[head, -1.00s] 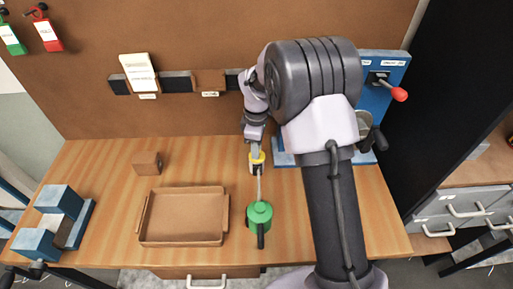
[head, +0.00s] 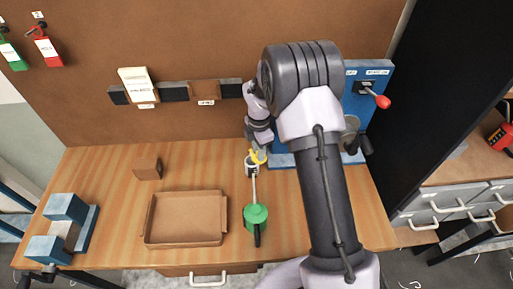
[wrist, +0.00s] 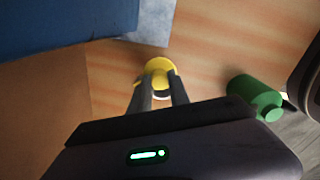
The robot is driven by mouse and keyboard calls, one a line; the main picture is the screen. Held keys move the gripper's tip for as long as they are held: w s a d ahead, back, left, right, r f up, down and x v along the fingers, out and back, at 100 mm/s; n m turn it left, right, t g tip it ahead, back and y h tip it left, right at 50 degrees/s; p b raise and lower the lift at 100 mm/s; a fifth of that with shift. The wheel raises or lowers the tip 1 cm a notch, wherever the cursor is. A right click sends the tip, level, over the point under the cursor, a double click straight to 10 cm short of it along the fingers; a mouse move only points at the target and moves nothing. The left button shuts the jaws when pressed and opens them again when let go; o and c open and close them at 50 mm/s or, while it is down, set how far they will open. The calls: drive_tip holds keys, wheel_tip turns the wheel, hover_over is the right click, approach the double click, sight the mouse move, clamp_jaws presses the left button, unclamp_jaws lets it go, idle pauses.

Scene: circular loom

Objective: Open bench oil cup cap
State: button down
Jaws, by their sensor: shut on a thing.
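The oil cup (head: 251,170) is a small pale cup on the wooden bench, below the blue machine's base. Its yellow cap (head: 257,157) looks tilted up, with the cup's pale side showing below it. In the wrist view the round yellow cap (wrist: 159,67) lies at the fingertips, with a white edge under it. My gripper (wrist: 159,84) has its two dark fingers shut on the cap. In the head view my wrist comes down from above and behind the cup. Whether the cap still touches the cup's hinge cannot be told.
A green oil can (head: 256,218) stands just in front, its thin spout pointing toward the cup. An empty brown tray (head: 150,222) lies left of it. The blue machine (head: 370,100) stands right behind.

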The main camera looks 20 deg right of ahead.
drive_tip(key=shift+w+d+n+p, duration=0.25)
drive_tip(key=shift+n+p, duration=0.15)
drive_tip(key=shift+n, duration=0.3)
drive_tip(key=c, duration=1.2)
unclamp_jaws()
wheel_tip(320, 180, up, 18)
drive_tip(key=p, duration=0.3)
drive_tip(key=shift+f, duration=0.25)
